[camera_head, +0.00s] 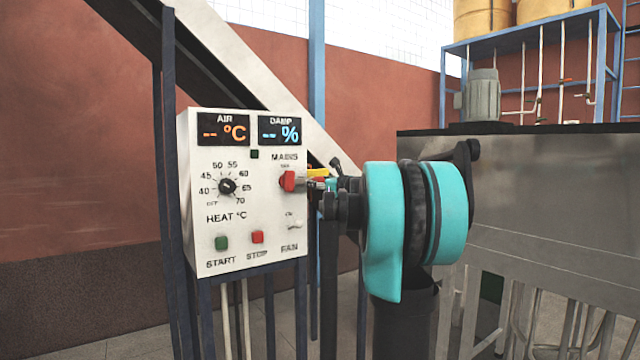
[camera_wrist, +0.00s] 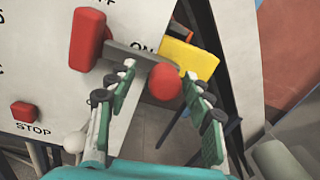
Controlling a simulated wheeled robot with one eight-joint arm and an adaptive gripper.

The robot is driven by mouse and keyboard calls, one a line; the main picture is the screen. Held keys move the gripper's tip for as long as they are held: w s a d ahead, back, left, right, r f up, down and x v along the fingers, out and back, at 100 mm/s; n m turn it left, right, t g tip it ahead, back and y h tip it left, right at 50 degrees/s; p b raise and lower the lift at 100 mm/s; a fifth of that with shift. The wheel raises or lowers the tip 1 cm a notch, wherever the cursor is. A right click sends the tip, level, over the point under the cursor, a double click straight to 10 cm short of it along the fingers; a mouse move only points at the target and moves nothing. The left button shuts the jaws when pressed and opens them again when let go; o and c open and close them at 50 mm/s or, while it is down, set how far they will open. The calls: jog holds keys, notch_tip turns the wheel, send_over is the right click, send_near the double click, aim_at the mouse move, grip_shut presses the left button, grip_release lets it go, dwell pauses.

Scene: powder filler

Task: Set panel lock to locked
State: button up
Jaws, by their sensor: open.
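The grey-white control panel (camera_head: 240,150) stands left of centre in the head view. Its red MAINS handle (camera_head: 288,181) shows large in the wrist view (camera_wrist: 87,40). A grey bar (camera_wrist: 130,54) runs from near that handle towards a red ball-shaped knob (camera_wrist: 165,86). A yellow piece (camera_wrist: 189,58) lies beyond the bar, and it shows small in the head view (camera_head: 318,173). No lock label is readable, so I cannot tell which part is the panel lock. My gripper (camera_wrist: 160,76) is open, its fingers on either side of the red knob; contact is unclear.
The START button (camera_head: 221,243), STOP button (camera_head: 257,237), FAN switch (camera_head: 294,222) and heat dial (camera_head: 227,186) are close by on the panel. A large metal tank (camera_head: 540,190) stands at right. Dark frame posts stand beside and below the panel.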

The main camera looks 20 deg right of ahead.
jog(key=shift+d, duration=0.1)
jog(key=v, duration=1.2)
jog(key=s+a+f+n+g, duration=0.35)
jog(key=a+f+n, duration=0.2)
jog(key=f, duration=0.35)
jog(key=s+a+f+n+g+y, duration=0.1)
jog(key=s+a+f+n+g, duration=0.1)
jog(key=s+a+f+n, duration=0.5)
jog(key=s+a+f+n+g, duration=0.15)
jog(key=a+f+n, duration=0.25)
jog(key=f, duration=0.7)
jog(key=s+d+f+n+g+h, duration=0.2)
jog(key=s+f+n+g+h, duration=0.3)
jog(key=s+f+n, duration=0.9)
jog(key=s+f+g, duration=0.1)
jog(key=s+f, duration=0.6)
jog(key=f, duration=0.2)
jog(key=shift+f+n+h, duration=0.25)
jog(key=shift+n+h, duration=0.05)
jog(key=shift+n, duration=0.05)
